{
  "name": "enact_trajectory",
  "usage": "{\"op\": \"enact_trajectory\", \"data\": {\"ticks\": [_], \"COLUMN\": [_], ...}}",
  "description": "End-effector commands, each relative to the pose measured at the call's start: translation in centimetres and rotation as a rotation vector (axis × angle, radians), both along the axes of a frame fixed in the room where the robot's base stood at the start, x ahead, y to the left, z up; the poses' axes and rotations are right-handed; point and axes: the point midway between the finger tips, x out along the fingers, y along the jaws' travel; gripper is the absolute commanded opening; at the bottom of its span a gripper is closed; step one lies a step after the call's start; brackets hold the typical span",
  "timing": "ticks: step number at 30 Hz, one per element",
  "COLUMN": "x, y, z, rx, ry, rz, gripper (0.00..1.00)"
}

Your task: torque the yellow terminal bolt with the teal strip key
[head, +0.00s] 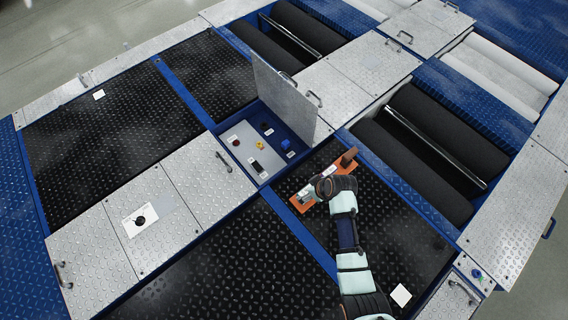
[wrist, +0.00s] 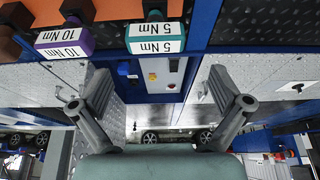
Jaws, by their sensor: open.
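The yellow terminal bolt (head: 260,145) sits on the grey panel (head: 243,137) in the open floor box; a small yellow spot (wrist: 152,76) shows there in the wrist view. The teal strip key (wrist: 155,38), labelled 5 Nm, is at the orange board (wrist: 120,10) near the top of the wrist view. A purple strip key (wrist: 65,42), labelled 10 Nm, is left of it. My gripper (wrist: 158,76) is open, its fingers spread and nothing between them. In the head view my gripper (head: 322,187) is over the board and hides most of the keys.
A raised metal lid (head: 283,100) stands upright behind the floor box. A brown block (head: 348,157) is at the board's far end. Black rollers (head: 415,140) lie in a pit to the right. The dark plate (head: 240,265) left of my arm is clear.

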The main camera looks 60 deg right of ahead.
Motion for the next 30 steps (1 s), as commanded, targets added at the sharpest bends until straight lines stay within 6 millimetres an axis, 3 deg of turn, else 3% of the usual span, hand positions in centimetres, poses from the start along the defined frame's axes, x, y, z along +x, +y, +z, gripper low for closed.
{"op": "enact_trajectory", "data": {"ticks": [6, 11, 19, 26, 30], "x": [1.0, 1.2, 2.8, 3.1, 3.1], "y": [-0.3, -0.4, -1.0, -1.2, -1.2], "z": [-2.5, -2.8, -7.1, -7.1, -7.1], "rx": [-0.002, -0.001, -0.002, -0.002, -0.002], "ry": [0.0, -0.001, 0.001, 0.0, 0.0], "rz": [0.001, 0.0, 0.001, 0.0, 0.0], "gripper": [1.0, 1.0, 1.0, 1.0, 0.82]}}
